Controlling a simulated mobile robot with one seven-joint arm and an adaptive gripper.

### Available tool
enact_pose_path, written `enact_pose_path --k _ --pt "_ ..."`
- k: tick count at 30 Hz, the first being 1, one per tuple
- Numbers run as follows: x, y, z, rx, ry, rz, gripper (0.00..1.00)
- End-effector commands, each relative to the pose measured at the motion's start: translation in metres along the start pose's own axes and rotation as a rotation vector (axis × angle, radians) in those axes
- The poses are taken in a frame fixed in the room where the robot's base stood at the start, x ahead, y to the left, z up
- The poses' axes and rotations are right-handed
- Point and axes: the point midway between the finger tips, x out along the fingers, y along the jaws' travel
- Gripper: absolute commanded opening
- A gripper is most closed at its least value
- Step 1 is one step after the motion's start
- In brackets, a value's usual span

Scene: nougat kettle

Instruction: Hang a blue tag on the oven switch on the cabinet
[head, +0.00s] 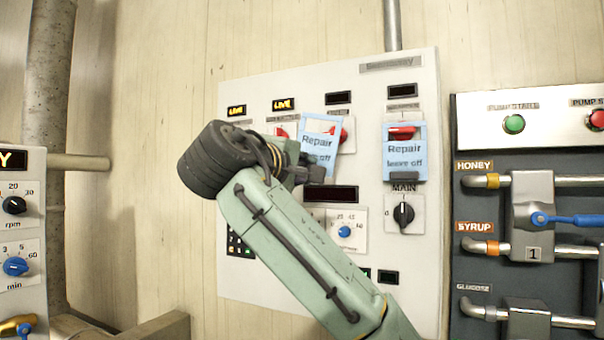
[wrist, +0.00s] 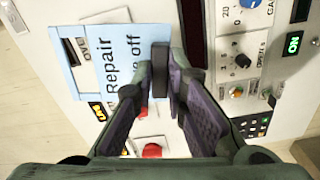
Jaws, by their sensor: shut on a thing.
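My gripper (head: 306,172) is shut on a blue tag (head: 318,160) marked "Repair leave off". In the wrist view, a dark block lies between my fingertips (wrist: 160,72), at the edge of the tag (wrist: 112,62). The tag is slightly tilted, in front of the third switch (head: 344,134) from the left on the white cabinet (head: 270,272). Red shows through the tag's top opening. In the wrist view, a dark display and a label seeming to start "OV" show through it. I cannot tell whether the tag touches the switch.
A second blue tag (head: 405,160) hangs on the red switch to the right, above the MAIN knob (head: 403,213). Two lit LIVE displays (head: 283,104) are at the upper left. A pipe panel (head: 490,240) with a blue-handled valve (head: 575,219) stands at the right.

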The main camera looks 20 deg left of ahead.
Motion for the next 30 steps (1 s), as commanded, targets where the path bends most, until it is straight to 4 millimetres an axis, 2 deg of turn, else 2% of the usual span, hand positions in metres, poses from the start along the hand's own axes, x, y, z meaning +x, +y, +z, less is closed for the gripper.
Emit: enact_pose_path --k 30 --pt "0.062 -0.006 0.002 -0.001 -0.002 -0.002 0.0"
